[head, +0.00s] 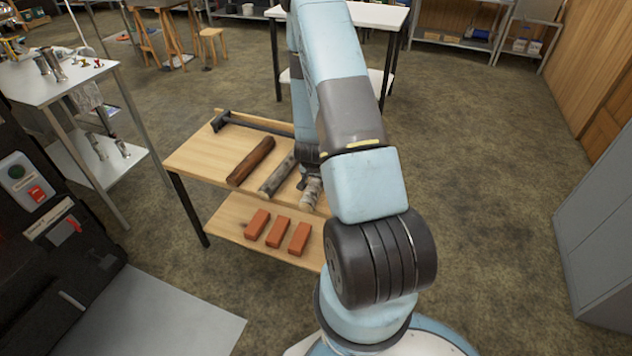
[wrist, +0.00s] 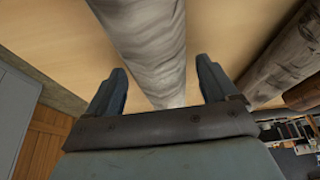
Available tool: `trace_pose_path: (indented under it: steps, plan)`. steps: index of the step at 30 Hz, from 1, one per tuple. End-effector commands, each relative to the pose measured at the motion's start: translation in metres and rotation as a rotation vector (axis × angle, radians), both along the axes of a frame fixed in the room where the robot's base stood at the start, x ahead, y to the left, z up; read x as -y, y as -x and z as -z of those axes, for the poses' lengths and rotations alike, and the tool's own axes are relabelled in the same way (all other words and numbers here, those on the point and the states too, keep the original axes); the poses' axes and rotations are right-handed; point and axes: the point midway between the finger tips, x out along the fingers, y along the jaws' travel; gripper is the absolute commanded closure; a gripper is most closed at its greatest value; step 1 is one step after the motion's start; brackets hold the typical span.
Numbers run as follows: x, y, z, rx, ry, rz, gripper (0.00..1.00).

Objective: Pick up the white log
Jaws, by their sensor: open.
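The white log (head: 311,193) lies on the wooden table top, rightmost of three logs in the head view, with its far part hidden by my arm. In the wrist view the pale log (wrist: 152,50) runs between the two fingers of my gripper (wrist: 161,66). The fingers are spread apart, one on each side of the log, with a gap on both sides. I cannot tell how far down around it they reach. In the head view the gripper is mostly hidden behind my arm.
A grey-barked log (head: 278,176) lies just left of the white log, then a reddish-brown log (head: 251,161). A dark long-handled tool (head: 255,123) lies along the table's back. Several bricks (head: 278,232) sit on the lower shelf (head: 228,222). A metal table (head: 50,85) stands left.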

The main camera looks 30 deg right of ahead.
Motion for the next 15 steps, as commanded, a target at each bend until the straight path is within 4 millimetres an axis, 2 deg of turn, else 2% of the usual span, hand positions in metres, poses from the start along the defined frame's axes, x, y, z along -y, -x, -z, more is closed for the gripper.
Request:
trace_pose_path:
  steps: [7,15]
  plan:
    - [0.0002,-0.0003,0.0011,0.000,0.000,-0.001,0.14]
    - [0.0000,-0.0001,0.0010,0.000,0.000,-0.001,0.38]
